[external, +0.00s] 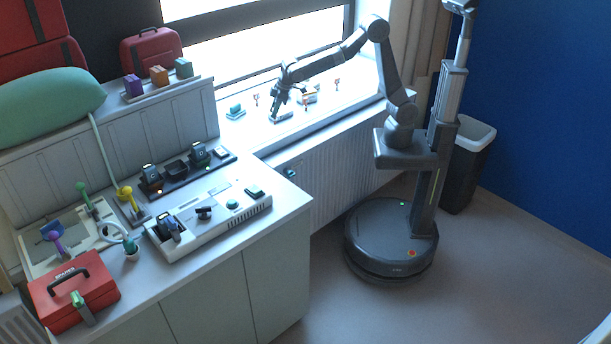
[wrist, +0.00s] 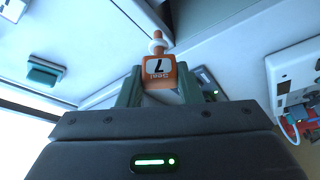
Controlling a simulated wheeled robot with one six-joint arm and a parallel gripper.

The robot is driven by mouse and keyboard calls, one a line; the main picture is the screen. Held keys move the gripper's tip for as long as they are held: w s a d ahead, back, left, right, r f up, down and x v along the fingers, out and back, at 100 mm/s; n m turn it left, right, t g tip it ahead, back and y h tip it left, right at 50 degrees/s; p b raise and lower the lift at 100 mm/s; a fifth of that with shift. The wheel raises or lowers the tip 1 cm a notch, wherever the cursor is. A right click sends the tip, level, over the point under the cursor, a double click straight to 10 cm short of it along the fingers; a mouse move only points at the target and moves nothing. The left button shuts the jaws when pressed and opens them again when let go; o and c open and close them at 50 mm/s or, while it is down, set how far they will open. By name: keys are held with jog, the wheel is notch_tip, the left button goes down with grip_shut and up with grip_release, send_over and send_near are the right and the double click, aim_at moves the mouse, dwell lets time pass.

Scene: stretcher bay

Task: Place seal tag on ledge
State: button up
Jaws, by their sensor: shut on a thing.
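In the external view my gripper (external: 277,108) is low over the white window ledge (external: 262,136), near a small pale block (external: 281,117). The tag cannot be made out there, and whether it touches the ledge cannot be told.
Small red-orange items (external: 337,84) and an orange-and-grey item (external: 309,98) stand to the right. A counter with a white console (external: 218,208) is at the left.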

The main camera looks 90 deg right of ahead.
jog(key=s+a+n+y+p, duration=0.1)
jog(key=s+a+n, duration=0.25)
jog(key=a, duration=1.45)
jog(key=n+g+y+p, duration=0.1)
jog(key=n+p, duration=0.1)
jog(key=n, duration=0.1)
send_over(292, 186)
notch_tip(292, 186, down, 5)
jog(key=shift+a+f, duration=0.1)
jog(key=shift+f, duration=1.9)
jog(key=shift+f, duration=0.1)
jog(key=o, duration=0.5)
jog(key=shift+f, duration=0.1)
jog(key=o, duration=0.4)
jog(key=shift+o, duration=0.2)
